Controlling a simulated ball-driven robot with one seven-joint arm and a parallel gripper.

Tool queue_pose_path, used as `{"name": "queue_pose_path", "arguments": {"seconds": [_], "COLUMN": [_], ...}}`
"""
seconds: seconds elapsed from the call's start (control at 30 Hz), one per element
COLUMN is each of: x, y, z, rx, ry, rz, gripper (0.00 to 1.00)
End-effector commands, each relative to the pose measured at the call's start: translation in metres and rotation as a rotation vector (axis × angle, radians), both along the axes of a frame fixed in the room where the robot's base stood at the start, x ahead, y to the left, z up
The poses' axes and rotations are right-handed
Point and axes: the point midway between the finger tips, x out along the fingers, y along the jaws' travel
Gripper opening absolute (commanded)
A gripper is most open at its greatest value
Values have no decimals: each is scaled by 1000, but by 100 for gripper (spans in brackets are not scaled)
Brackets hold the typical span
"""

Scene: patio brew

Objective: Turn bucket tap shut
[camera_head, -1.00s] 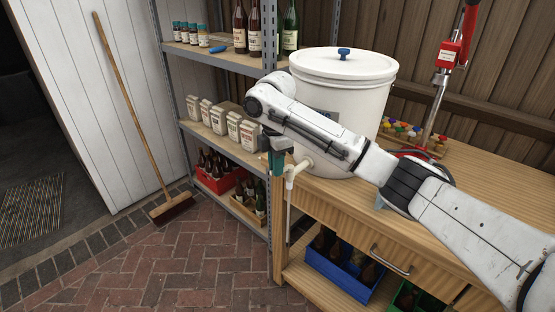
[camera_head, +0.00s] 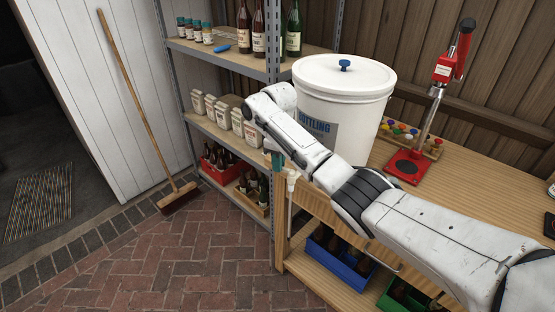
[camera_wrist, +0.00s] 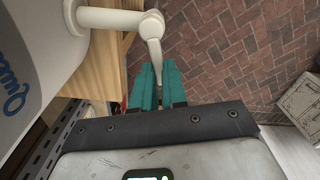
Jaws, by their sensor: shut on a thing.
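The white bucket (camera_head: 340,100) with a lid and a blue label stands on the wooden bench. In the wrist view its wall (camera_wrist: 35,50) is at the left. The white tap (camera_wrist: 110,18) sticks out from it to a rounded elbow. In the head view my gripper (camera_head: 278,160) is mostly hidden by my arm. A pale upright tube (camera_head: 291,182) shows beside it. The tap's exact angle is unclear.
A red bottle capper (camera_head: 408,165) and a rack of coloured caps (camera_head: 410,138) stand on the bench (camera_head: 470,190). Metal shelves (camera_head: 229,140) with bottles and cartons are at the left. A broom (camera_head: 140,110) leans on the white wall.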

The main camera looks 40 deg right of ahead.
Motion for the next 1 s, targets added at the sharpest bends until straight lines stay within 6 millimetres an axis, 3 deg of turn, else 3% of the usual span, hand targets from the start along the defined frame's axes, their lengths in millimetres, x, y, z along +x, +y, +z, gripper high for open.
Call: {"name": "queue_pose_path", "arguments": {"seconds": [0.4, 1.0], "x": [2, 3], "y": [-10, -13], "z": [1, 1], "rx": [0, -1], "ry": [1, -1], "rz": [-238, -292], "gripper": [0, 0]}}
